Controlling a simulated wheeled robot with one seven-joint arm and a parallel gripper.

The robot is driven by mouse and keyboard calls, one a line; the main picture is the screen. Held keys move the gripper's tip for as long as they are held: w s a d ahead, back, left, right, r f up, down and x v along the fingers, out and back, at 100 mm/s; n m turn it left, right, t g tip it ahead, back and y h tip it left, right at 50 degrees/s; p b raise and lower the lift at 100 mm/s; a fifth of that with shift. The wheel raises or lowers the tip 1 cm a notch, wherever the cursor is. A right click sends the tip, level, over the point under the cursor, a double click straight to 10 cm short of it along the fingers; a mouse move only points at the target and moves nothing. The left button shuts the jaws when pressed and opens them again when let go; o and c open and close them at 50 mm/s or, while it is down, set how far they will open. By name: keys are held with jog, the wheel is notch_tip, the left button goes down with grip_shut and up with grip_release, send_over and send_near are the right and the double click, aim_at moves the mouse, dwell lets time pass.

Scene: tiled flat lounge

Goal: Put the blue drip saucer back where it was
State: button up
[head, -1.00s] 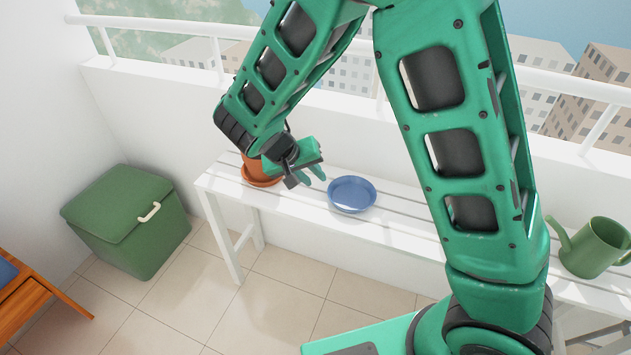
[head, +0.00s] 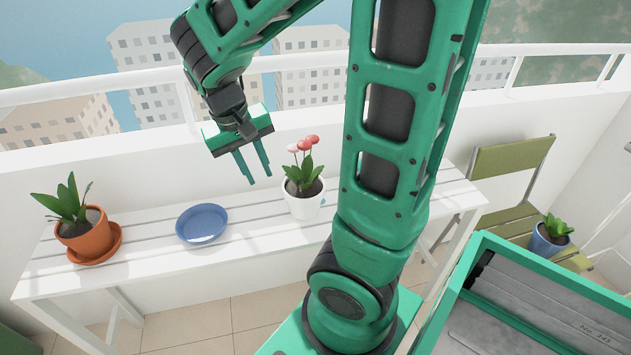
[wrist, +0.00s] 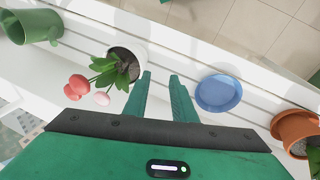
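The blue drip saucer (head: 202,223) lies flat and empty on the white slatted bench (head: 150,262), between a terracotta pot and a white tulip pot. It also shows in the wrist view (wrist: 218,93), right of my fingers. My gripper (head: 259,178) is above the bench, between the saucer and the tulip pot, fingers pointing down. In the wrist view the fingers (wrist: 163,74) stand apart with nothing between them. My gripper is open and does not touch the saucer.
The terracotta pot (head: 84,236) stands on its own orange saucer at the left. The white tulip pot (head: 303,203) is close to my gripper. A green watering can (wrist: 34,27) shows in the wrist view. A blue pot (head: 549,243) sits on a green folding chair (head: 512,158).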

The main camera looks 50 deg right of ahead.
jog(key=s+d+r+y, duration=0.1)
jog(key=s, duration=0.7)
jog(key=s+d+r+m+y, duration=0.1)
jog(key=s+d+y, duration=0.1)
jog(key=s, duration=0.5)
jog(key=shift+s+r, duration=0.3)
jog(key=shift+s, duration=0.05)
jog(key=shift+d, duration=0.1)
